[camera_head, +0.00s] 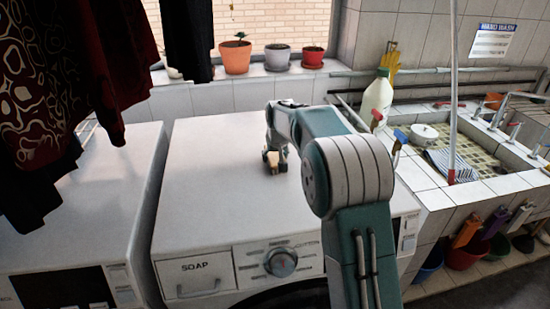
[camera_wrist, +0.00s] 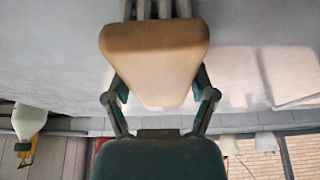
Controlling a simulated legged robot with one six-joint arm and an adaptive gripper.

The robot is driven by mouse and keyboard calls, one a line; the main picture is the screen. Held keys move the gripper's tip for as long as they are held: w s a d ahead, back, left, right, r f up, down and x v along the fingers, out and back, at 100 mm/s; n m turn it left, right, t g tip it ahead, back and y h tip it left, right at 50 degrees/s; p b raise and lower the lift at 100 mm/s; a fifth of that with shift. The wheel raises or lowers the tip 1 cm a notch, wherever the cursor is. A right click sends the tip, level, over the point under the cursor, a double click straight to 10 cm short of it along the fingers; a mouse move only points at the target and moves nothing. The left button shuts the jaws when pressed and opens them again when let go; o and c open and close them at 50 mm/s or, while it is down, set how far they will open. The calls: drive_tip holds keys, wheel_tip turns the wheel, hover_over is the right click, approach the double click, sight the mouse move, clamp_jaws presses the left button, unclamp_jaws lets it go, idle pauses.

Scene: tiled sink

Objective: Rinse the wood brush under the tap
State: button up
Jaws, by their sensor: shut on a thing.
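The wood brush (camera_wrist: 154,62) fills the upper middle of the wrist view as a tan wooden block between the fingers of my gripper (camera_head: 275,160). My gripper is shut on it. In the head view my gripper is low over the white washing machine top (camera_head: 215,145), left of the sink (camera_head: 490,160). Only a small tan part of the brush shows there, and I cannot tell if it touches the machine. Its bristles are not clearly visible. Taps with red and blue handles (camera_head: 401,136) line the tiled sink at the right.
A white bottle (camera_head: 377,97) stands between the machine and sink. Potted plants (camera_head: 237,58) line the sill. Dark clothes (camera_head: 70,80) hang at left.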

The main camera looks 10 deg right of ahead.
sight(277, 154)
drive_tip(key=r, duration=0.4)
drive_tip(key=shift+d+r, duration=0.1)
drive_tip(key=shift+d, duration=0.2)
drive_tip(key=s+d+r, duration=0.6)
drive_tip(key=d+r, duration=0.3)
drive_tip(key=d, duration=0.3)
drive_tip(key=shift+s, duration=0.15)
